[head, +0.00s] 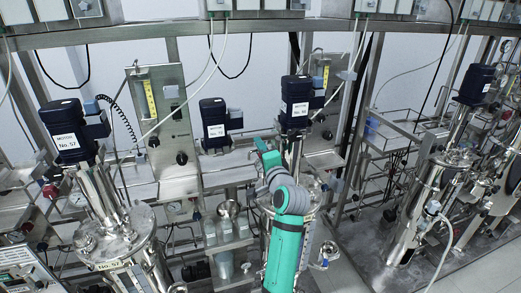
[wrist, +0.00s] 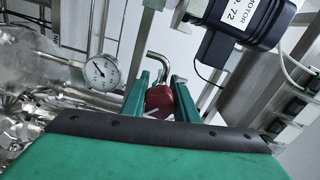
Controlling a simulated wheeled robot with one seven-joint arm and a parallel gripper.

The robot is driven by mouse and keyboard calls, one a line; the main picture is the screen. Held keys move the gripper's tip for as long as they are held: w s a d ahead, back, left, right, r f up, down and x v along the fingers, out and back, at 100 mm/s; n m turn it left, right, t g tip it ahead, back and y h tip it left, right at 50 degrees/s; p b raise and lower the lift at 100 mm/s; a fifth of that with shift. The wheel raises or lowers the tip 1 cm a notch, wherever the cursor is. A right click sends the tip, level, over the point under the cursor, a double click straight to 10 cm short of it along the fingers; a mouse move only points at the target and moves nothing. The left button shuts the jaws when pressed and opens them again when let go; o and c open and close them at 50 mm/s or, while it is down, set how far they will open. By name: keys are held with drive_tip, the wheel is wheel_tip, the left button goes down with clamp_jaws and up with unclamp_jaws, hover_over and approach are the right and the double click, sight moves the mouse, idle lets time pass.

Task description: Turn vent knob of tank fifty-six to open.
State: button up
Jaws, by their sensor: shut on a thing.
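A dark red vent knob (wrist: 159,98) sits below a bent steel pipe in the wrist view. My gripper (wrist: 162,92) is shut on it, one green finger on each side. In the head view my gripper (head: 264,147) reaches in beside the column under a dark blue motor (head: 297,97), whose number is too small to read surely. The steel tank (head: 311,225) below that motor is partly hidden by my arm. The knob cannot be made out in the head view, and its open or closed position cannot be told.
Another motor (head: 214,118) stands just left of my gripper, and a motor labelled 72 (wrist: 243,22) is close in the wrist view. A pressure gauge (wrist: 102,70) is left of the fingers. Tank 57 (head: 120,240) stands at left, another tank (head: 418,215) at right.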

drive_tip(key=shift+a+n, duration=0.25)
drive_tip(key=shift+n, duration=0.25)
drive_tip(key=n, duration=0.5)
drive_tip(key=shift+d, duration=0.1)
drive_tip(key=n, duration=0.4)
drive_tip(key=shift+f+n, duration=0.1)
drive_tip(key=shift+n, duration=0.2)
drive_tip(key=shift+s+n, duration=0.1)
drive_tip(key=shift+n, duration=1)
drive_tip(key=o, duration=1.1)
drive_tip(key=shift+d, duration=0.1)
